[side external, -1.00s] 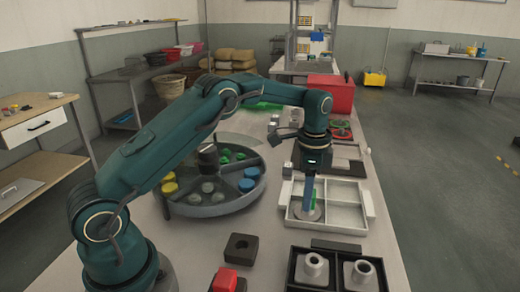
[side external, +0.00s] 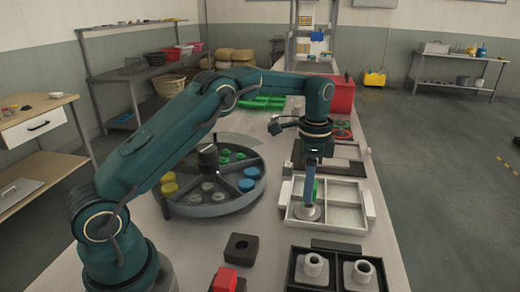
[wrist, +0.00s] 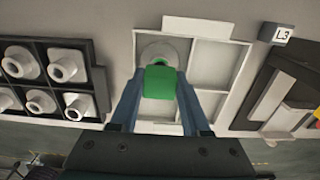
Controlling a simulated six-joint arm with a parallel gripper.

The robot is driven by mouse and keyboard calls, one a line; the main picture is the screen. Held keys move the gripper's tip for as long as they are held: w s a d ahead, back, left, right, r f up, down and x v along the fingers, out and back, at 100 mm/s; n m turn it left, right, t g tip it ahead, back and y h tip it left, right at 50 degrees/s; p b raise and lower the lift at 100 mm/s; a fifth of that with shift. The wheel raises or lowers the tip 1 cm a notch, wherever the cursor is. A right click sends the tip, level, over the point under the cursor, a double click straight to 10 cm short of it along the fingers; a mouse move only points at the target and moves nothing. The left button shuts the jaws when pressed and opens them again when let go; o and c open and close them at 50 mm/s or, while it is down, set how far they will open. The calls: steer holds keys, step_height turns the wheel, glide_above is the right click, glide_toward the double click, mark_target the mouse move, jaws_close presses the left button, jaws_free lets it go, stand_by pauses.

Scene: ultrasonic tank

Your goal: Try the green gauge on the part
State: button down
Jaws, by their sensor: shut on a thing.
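My gripper (side external: 310,192) is shut on the green gauge (wrist: 160,82), which sits between its two blue fingers. In the side view a strip of the green gauge (side external: 316,186) shows beside the fingers. A pale grey part (side external: 308,212) with a round base stands in the near left compartment of the white divided tray (side external: 342,228), just below the gripper. In the wrist view the part (wrist: 163,48) shows behind the gauge, partly hidden by it. The gauge appears above the part; whether they touch is not clear.
A black tray (side external: 337,248) with several grey flanged parts stands nearest the camera. A round sectioned carousel (side external: 205,205) with coloured pieces is to the left. A dark square block (side external: 241,246) and a red-topped block (side external: 225,280) lie nearby. The white tray's other compartments look empty.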

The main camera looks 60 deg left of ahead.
steer(key=shift+r, duration=1.1)
steer(key=shift+r, duration=2)
steer(key=shift+n, duration=0.3)
